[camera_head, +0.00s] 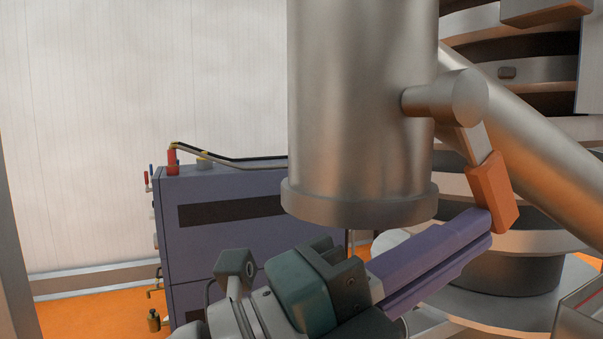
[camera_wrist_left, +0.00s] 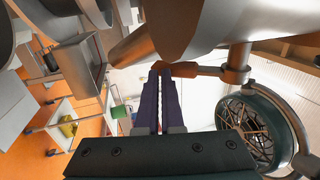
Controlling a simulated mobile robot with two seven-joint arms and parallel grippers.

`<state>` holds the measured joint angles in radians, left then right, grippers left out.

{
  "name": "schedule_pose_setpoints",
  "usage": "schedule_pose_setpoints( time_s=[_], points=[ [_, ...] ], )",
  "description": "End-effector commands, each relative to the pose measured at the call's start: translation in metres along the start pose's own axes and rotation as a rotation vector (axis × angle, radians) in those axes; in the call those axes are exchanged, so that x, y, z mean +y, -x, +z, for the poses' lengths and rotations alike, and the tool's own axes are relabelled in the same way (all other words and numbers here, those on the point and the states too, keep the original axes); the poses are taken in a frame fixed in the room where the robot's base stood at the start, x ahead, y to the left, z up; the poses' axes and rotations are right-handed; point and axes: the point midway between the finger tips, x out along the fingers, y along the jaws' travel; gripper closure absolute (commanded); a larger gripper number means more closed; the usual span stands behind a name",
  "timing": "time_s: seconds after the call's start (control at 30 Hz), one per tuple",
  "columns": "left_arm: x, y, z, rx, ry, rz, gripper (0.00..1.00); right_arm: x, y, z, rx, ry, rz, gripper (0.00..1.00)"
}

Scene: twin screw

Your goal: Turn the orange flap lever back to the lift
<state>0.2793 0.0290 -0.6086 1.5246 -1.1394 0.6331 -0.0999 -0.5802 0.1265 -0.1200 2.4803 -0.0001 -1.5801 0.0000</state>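The orange flap lever (camera_head: 493,193) has a block handle on a metal arm that angles down to the right from the pivot of a big steel cylinder (camera_head: 360,110). My left gripper (camera_head: 483,226) has long purple fingers lying close together, with only a thin gap between them. Their tips are at the lower left edge of the orange handle and seem to touch it. In the left wrist view the lever handle (camera_wrist_left: 182,69) sits at the fingertips (camera_wrist_left: 161,70), not visibly between them. My right gripper is not in view.
A purple cabinet (camera_head: 225,245) with a pipe on top stands behind at left. A thick steel tube (camera_head: 530,140) slopes down at right, close to the lever. The round steel lift (camera_head: 500,325) is behind it. The wrist view shows a dark round cage (camera_wrist_left: 255,130) at right.

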Motion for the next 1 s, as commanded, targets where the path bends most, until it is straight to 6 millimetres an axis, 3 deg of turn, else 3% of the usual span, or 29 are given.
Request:
schedule_pose_setpoints(
  time_s=[0.27, 0.73, 1.0],
  points=[
    [-0.001, 0.002, -0.001, 0.002, -0.001, -0.002, 1.0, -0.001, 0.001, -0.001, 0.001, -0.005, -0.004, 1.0],
    [0.002, 0.086, -0.001, -0.001, 0.001, 0.006, 1.0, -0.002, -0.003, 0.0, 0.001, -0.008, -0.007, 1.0],
    [0.0, 0.103, -0.001, 0.0, 0.0, 0.005, 1.0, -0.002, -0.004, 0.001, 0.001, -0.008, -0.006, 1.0]
  ],
)
